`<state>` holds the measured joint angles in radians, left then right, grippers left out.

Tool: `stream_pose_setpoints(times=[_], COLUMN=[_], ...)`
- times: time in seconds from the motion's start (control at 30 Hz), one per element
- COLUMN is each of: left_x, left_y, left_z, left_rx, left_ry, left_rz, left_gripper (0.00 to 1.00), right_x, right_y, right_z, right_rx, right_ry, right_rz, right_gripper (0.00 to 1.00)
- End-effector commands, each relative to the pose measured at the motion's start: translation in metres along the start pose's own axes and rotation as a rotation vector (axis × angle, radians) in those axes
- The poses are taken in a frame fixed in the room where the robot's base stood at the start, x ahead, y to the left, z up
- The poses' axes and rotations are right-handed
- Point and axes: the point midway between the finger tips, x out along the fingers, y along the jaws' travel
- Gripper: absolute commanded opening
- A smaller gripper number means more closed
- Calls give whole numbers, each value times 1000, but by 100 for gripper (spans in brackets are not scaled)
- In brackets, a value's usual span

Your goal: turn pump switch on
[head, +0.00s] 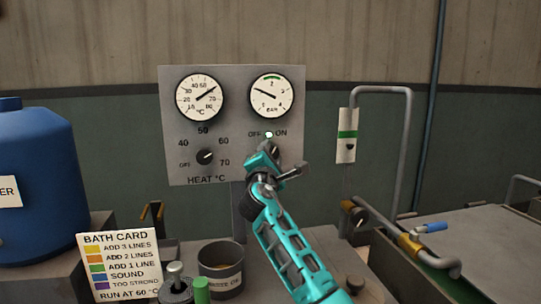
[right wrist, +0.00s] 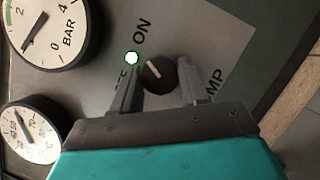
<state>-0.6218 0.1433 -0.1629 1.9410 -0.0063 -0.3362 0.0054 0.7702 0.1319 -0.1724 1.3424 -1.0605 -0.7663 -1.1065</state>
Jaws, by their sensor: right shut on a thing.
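The pump switch is a dark round knob (right wrist: 157,75) with a pale mark on the grey panel (head: 225,110). In the right wrist view its mark points to the upper left, roughly towards the small lamp between OFF and ON. That lamp (head: 268,135) glows white-green; it also shows in the right wrist view (right wrist: 131,58). My right gripper (head: 275,155) is at the panel and hides the knob in the head view. In the right wrist view its fingers (right wrist: 158,92) stand either side of the knob, shut on it. My left gripper is not in view.
A heat knob (head: 204,156) and two dials sit on the same panel. A blue barrel (head: 38,180) and a bath card (head: 122,268) stand left. A cup (head: 221,268) is on the bench below.

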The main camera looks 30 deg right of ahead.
Motion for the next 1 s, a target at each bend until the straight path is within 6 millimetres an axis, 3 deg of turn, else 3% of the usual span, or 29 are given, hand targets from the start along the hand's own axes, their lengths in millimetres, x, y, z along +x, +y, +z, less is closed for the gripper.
stream_pose_setpoints(times=[0.57, 0.6, 0.83, 1.0], left_x=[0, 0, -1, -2], left_y=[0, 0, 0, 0], left_z=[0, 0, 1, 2], left_rx=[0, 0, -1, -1], left_ry=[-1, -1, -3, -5], left_rz=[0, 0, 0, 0], left_gripper=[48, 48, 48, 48], right_x=[0, 0, 0, 0], right_y=[-1, -1, -1, 0], right_z=[0, 0, 0, 0], right_rx=[34, 34, 33, 32], right_ry=[2, 2, 1, 1], right_rz=[-17, -17, -15, -14], right_gripper=[14, 46, 68, 69])
